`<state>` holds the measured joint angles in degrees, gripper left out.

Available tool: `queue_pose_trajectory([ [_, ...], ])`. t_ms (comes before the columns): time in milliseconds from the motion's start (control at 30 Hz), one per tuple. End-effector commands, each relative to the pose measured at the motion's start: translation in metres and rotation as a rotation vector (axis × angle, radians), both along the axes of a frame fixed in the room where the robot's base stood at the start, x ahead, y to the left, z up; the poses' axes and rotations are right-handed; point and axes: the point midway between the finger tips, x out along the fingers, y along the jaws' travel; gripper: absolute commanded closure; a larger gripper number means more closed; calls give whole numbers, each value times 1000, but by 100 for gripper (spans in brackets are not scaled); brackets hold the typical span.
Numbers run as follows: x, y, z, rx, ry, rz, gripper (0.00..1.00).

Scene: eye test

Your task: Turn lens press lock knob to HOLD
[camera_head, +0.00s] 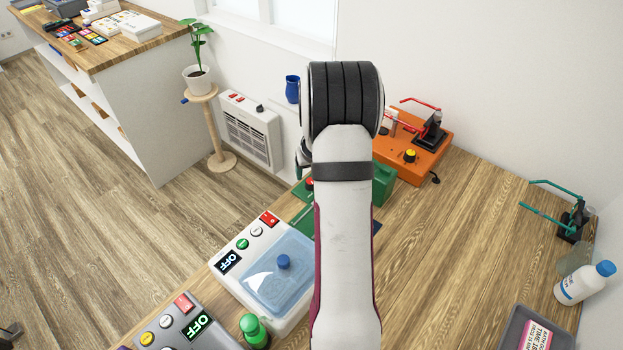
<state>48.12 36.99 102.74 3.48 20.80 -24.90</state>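A green machine (384,182) stands on the wooden bench, mostly hidden behind my arm. A red button or knob (309,184) shows at its left side. An orange machine (430,150) with a dark knob with a yellow top (410,156) stands behind it to the right. I cannot tell which machine is the lens press, and no HOLD marking can be read. My arm reaches up through the middle of the picture. My gripper's fingers are hidden behind the arm, so what they touch does not show.
A white machine with a clear blue lid (281,272) and a grey machine (170,322), both showing OFF, stand at front left. A green bottle (254,331) is beside them. A white bottle (583,284) and grey tray (512,330) are at right. The bench's right middle is clear.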

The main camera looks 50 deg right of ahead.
Motion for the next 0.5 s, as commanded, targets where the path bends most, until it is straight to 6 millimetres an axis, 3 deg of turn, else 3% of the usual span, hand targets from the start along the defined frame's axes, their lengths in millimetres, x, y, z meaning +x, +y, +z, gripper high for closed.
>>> queue_pose_trajectory([
  [100, 9, -8, -31, 3, 3, 1, 30],
  [200, 14, -12, -47, 2, 1, 1, 30],
  [500, 19, -17, -62, -1, 1, 3, 30],
])
